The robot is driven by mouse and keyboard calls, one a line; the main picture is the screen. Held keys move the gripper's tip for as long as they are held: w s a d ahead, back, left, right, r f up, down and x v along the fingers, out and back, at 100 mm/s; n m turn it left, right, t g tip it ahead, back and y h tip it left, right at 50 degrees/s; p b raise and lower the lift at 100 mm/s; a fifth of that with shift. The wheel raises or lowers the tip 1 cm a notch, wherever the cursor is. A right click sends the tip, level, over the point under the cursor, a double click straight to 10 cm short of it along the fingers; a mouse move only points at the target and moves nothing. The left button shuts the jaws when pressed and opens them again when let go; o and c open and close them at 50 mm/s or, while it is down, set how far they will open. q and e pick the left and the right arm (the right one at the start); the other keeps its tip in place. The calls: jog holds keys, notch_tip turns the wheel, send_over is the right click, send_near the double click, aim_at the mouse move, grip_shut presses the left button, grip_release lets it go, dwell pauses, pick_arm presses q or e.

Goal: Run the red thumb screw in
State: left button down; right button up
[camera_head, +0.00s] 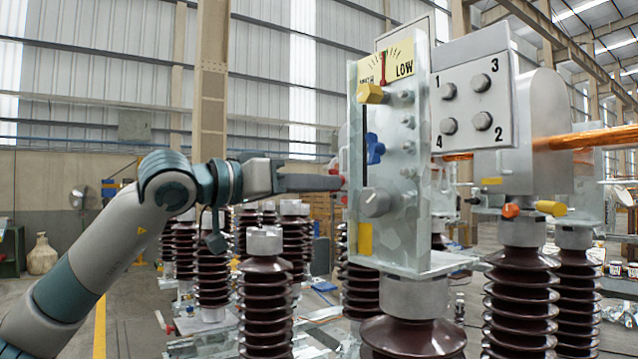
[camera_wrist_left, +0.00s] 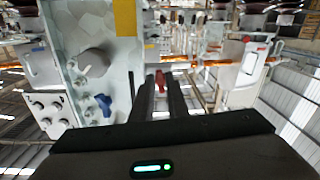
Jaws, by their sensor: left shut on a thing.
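The red thumb screw (camera_wrist_left: 161,80) shows between my left fingertips in the left wrist view. In the head view only a little red shows at the left edge of the upright panel, largely hidden behind my fingers and the panel. My left gripper (camera_head: 338,183) comes in level from the left and is shut on the screw. The pale panel (camera_head: 407,215) carries a yellow knob (camera_head: 371,94), a blue knob (camera_head: 375,148) and a grey round knob (camera_head: 376,202) on its front face. How deep the screw sits cannot be seen.
A box with numbered bolts (camera_head: 474,96) stands right of the panel. Several brown ribbed insulators (camera_head: 266,300) stand below and behind my left arm. A copper bar (camera_head: 590,138) runs off to the right. Open air lies left of the panel around my forearm.

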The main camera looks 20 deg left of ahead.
pick_arm(q)
jog(key=shift+f, duration=0.15)
pick_arm(e)
jog(key=shift+s, duration=0.15)
pick_arm(q)
jog(key=c, duration=1.8)
grip_release()
jog(key=shift+o, duration=0.2)
pick_arm(e)
jog(key=shift+d, duration=0.1)
pick_arm(q)
jog(key=shift+s+a, duration=0.1)
pick_arm(e)
jog(key=shift+f, duration=0.1)
